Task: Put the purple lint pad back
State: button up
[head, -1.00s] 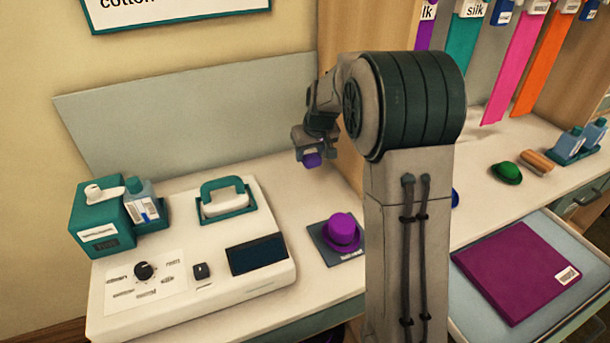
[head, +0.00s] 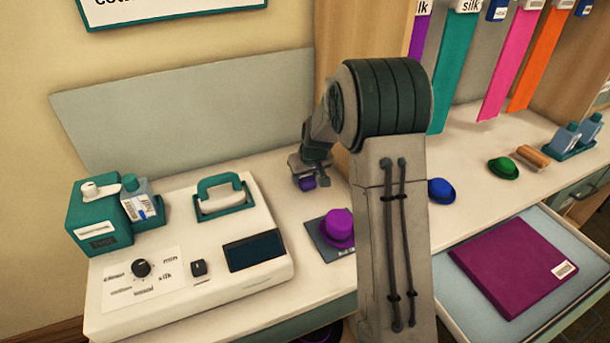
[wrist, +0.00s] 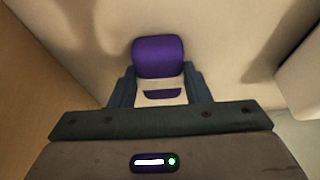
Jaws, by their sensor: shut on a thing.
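The purple lint pad (head: 307,184) is between the fingers of my gripper (head: 302,180), just above or at the white counter behind the purple hat; I cannot tell whether it touches the surface. In the wrist view the pad (wrist: 159,58) shows as a rounded purple block at the tips of my gripper (wrist: 160,85), with both fingers shut on its sides. The pad's lower part is partly hidden by the gripper in the head view.
A purple hat (head: 338,226) sits on a dark mat (head: 322,240) in front of my gripper. The white machine (head: 190,250) stands to the left. A blue hat (head: 440,190) and green hat (head: 502,168) are to the right. An open drawer (head: 490,298) holds a purple folded item (head: 505,255).

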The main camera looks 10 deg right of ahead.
jog(key=o, duration=1)
jog(key=shift+f, duration=0.1)
jog(key=shift+c, duration=0.2)
jog(key=shift+r+p, duration=0.3)
jog(key=a+v, duration=0.1)
jog(key=v, duration=1.1)
jog(key=s+r+m+g, duration=0.1)
jog(key=s+m+g, duration=0.1)
jog(key=s, duration=2.7)
jog(key=shift+a+r+h, duration=0.35)
jog(key=shift+a+h, duration=0.05)
jog(key=shift+s, duration=0.1)
